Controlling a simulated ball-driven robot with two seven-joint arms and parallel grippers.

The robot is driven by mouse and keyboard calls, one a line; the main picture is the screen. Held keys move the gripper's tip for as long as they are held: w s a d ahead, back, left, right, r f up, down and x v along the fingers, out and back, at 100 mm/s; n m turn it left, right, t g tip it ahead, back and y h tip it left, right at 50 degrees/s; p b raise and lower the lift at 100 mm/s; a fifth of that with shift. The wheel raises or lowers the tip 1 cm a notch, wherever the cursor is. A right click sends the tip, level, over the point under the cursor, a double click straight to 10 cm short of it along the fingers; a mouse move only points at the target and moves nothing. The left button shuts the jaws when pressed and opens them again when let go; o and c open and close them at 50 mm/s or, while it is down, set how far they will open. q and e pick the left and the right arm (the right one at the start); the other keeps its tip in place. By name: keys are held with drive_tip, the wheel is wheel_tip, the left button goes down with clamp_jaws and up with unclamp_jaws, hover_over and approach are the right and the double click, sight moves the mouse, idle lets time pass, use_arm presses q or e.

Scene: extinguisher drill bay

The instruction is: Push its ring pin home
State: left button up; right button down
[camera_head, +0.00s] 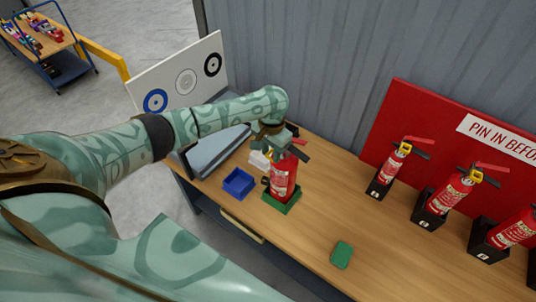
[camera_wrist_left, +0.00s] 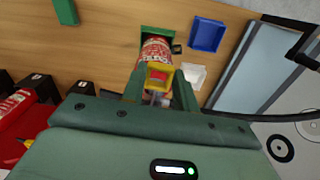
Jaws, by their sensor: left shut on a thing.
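A red fire extinguisher (camera_head: 283,180) stands upright in a green holder (camera_head: 275,206) on the wooden bench. In the left wrist view the extinguisher (camera_wrist_left: 157,50) shows beyond my fingers. My left gripper (camera_head: 283,146) is at its head, beside the red and black levers. In the left wrist view, the left gripper (camera_wrist_left: 160,86) has its fingers on either side of the yellow ring pin (camera_wrist_left: 158,72) and is shut on it. How far the pin sits in the valve is hidden. My right gripper is in neither view.
A blue tray (camera_head: 239,183) and a small white box (camera_head: 260,160) stand left of the holder. A green block (camera_head: 341,254) lies nearer the front edge. Several extinguishers in black stands (camera_head: 429,215) line the right, before a red sign board (camera_head: 400,110).

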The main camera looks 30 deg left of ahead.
use_arm(q)
drive_tip(key=shift+w+d+b, duration=0.15)
drive_tip(key=shift+w+b, duration=0.25)
drive_tip(key=shift+w, duration=0.45)
drive_tip(key=shift+w+d+b, duration=0.15)
drive_tip(key=shift+w+b, duration=0.2)
drive_tip(key=shift+w, duration=0.5)
drive_tip(key=shift+w, duration=0.1)
drive_tip(key=shift+p, duration=0.6)
drive_tip(key=shift+p, duration=0.5)
idle(0.4)
